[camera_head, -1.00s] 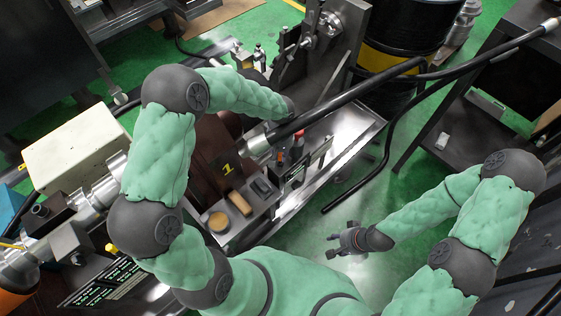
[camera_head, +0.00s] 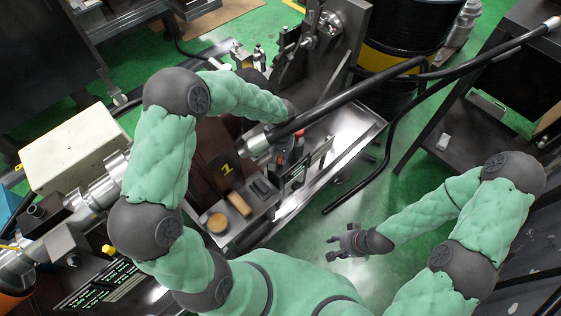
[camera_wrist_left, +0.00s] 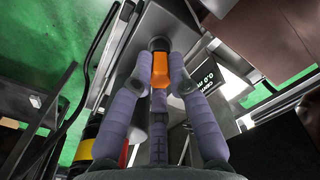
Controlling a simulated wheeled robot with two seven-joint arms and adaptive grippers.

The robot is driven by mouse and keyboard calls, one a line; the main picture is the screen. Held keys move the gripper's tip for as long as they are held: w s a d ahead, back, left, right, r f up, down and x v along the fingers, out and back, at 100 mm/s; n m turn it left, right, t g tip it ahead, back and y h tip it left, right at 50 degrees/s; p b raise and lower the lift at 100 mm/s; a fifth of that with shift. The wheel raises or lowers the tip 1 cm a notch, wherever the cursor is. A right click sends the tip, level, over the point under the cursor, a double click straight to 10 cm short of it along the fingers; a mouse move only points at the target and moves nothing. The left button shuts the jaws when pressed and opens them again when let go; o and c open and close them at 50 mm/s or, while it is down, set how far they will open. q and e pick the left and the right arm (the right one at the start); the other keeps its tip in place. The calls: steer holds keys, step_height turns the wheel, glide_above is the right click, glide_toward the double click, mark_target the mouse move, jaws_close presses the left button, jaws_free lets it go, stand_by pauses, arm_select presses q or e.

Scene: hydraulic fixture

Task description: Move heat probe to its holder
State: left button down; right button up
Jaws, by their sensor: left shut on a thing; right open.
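My left gripper (camera_wrist_left: 160,88) has its purple fingers closed around an orange piece with a dark end, which I take to be the heat probe (camera_wrist_left: 160,68), in the left wrist view. The probe's dark end is against or just in front of a grey metal surface; I cannot tell if they touch. In the head view the left hand is mostly hidden behind its forearm and a thick black hose. I cannot make out the probe's holder for certain. My right gripper (camera_head: 347,243) is open and empty, low over the floor right of the metal bench.
A metal bench (camera_head: 345,140) carries a grey tray (camera_head: 262,207) with a round tan item (camera_head: 217,222) and a wooden-handled item (camera_head: 239,204). A black hose (camera_head: 350,102) crosses above the bench. A black and yellow drum (camera_head: 405,30) stands behind.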

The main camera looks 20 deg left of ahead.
mark_target(280, 157)
arm_select(q)
steer(key=shift+f, duration=0.15)
stand_by(0.6)
steer(key=c, duration=1.1)
jaws_free()
step_height(280, 157, up, 12)
steer(key=shift+s, duration=0.1)
